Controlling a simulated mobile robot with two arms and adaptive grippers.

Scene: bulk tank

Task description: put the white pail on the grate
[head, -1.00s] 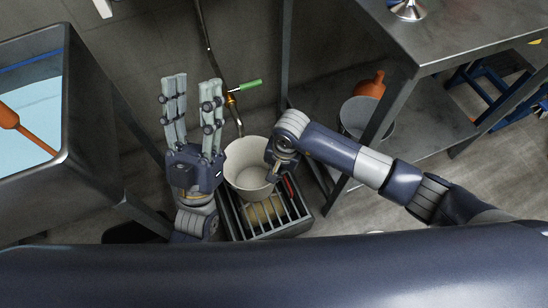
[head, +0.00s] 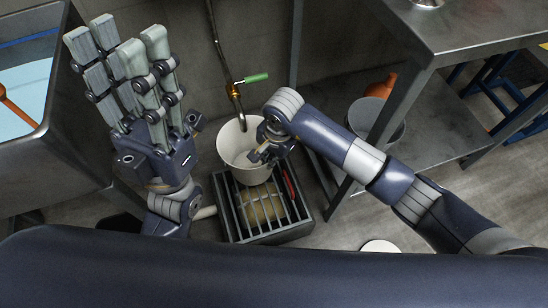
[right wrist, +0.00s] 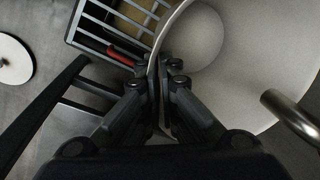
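The white pail (head: 230,145) is upright below the tap, overlapping the back edge of the grate (head: 262,212) in the head view. I cannot tell whether its base touches the grate. My right gripper (head: 262,152) is shut on the pail's right rim. In the right wrist view, my right gripper (right wrist: 158,90) has a finger on each side of the wall of the pail (right wrist: 240,50). The slatted grate also shows there (right wrist: 120,25). My left gripper (head: 118,48) is open and empty, raised to the left of the pail, fingers pointing up in the picture.
A pipe with a green-handled tap (head: 250,80) comes down just behind the pail. A steel tank (head: 90,160) stands at left. A steel table (head: 460,30) stands at right, with a grey bucket (head: 375,118) on its lower shelf. A red object (head: 290,185) lies at the grate's right side.

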